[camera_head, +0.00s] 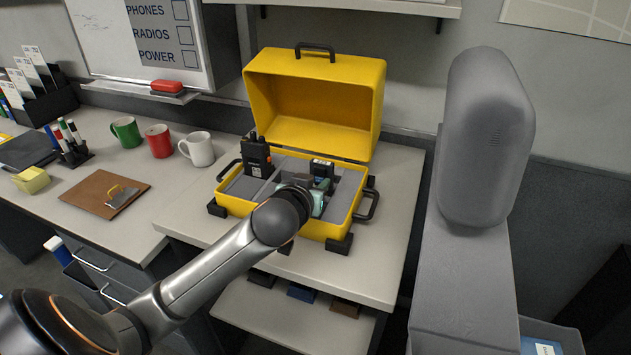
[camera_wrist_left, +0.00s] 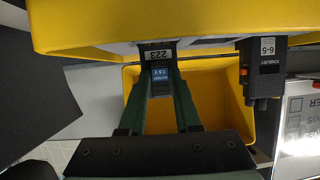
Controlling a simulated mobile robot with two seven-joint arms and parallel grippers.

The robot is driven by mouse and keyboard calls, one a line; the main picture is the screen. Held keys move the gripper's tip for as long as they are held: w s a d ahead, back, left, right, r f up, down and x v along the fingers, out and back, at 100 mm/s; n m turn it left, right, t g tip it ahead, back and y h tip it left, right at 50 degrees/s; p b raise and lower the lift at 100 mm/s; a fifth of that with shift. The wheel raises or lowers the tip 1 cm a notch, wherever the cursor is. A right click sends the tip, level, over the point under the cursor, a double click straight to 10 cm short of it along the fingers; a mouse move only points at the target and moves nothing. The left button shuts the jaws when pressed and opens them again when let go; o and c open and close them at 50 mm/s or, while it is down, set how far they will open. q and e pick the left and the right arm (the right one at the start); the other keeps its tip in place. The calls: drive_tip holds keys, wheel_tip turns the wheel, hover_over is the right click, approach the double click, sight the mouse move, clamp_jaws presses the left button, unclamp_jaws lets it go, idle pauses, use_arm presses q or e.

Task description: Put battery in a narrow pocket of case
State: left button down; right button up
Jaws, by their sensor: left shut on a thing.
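The yellow case (camera_head: 228,199) stands open on the table, its lid raised at the back. Grey dividers split its inside into pockets. My left gripper (camera_head: 318,187) is over the right half of the case and shut on a dark battery (camera_head: 322,168) with a white label. In the left wrist view the battery (camera_wrist_left: 160,78) sits upright between the fingertips and shows the label 223 and a blue patch. How far it reaches into a pocket is hidden. My right gripper is not in view.
A black radio (camera_head: 257,157) stands in the left part of the case; it also shows in the left wrist view (camera_wrist_left: 263,75). The table right of the case is clear.

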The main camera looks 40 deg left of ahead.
use_arm(q)
drive_tip(key=shift+f, duration=0.45)
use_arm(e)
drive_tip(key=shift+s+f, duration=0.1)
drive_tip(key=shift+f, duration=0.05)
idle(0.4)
use_arm(q)
drive_tip(key=c, duration=0.5)
unclamp_jaws()
drive_tip(key=shift+s, duration=0.1)
drive_tip(key=p+v, duration=0.7)
drive_tip(key=v, duration=0.5)
drive_tip(key=shift+s+r, duration=0.1)
drive_tip(key=shift+r, duration=0.05)
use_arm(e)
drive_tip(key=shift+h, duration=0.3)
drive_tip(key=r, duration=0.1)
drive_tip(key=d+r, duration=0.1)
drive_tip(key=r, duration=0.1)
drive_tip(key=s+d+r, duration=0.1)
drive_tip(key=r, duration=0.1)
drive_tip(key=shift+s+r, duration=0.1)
